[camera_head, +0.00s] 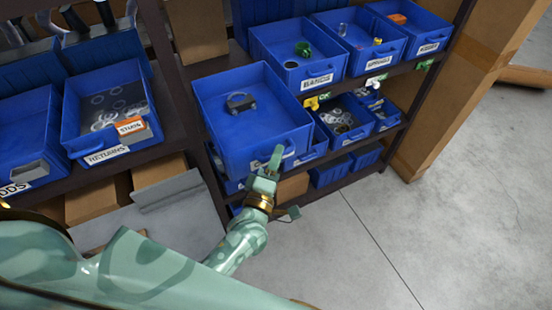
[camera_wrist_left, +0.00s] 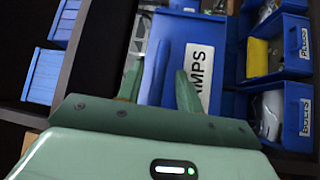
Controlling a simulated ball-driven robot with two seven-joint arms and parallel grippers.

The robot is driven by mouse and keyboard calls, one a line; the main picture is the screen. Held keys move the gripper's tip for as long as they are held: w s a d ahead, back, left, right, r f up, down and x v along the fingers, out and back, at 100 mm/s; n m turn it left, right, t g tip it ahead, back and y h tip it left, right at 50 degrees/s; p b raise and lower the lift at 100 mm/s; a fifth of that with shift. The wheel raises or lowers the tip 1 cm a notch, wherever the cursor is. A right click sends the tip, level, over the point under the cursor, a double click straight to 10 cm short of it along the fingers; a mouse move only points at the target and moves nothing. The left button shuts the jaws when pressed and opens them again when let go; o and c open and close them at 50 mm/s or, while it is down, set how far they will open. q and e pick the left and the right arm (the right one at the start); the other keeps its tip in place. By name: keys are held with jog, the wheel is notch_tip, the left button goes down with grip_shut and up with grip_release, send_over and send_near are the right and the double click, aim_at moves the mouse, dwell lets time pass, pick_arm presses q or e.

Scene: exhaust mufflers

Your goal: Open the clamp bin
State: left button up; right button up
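The clamp bin (camera_head: 222,105) is a blue open-topped bin. It stands out from the shelf, well forward of the bins beside it, with a grey metal clamp (camera_head: 240,102) inside. Its white label, partly hidden in the head view, reads "...AMPS" in the left wrist view (camera_wrist_left: 197,76). My left gripper (camera_head: 267,167) is at the bin's front face, close to the handle. In the left wrist view its two fingers (camera_wrist_left: 160,82) stand apart with blue bin front between them; I cannot tell whether they touch it. My right gripper is not in view.
The returns bin (camera_head: 105,105) with several rings is on the left shelf. Basins with labels, including a bin with a green part (camera_head: 297,50), line the upper right shelf. Smaller bins (camera_head: 345,117) sit below right. Bare concrete floor (camera_head: 440,220) lies open at the right.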

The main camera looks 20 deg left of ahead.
pick_arm(q)
jog(key=s+f+b, duration=0.2)
jog(key=s, duration=1.4)
jog(key=shift+d+f, duration=0.15)
jog(key=shift+d, duration=0.25)
jog(key=shift+s, duration=0.1)
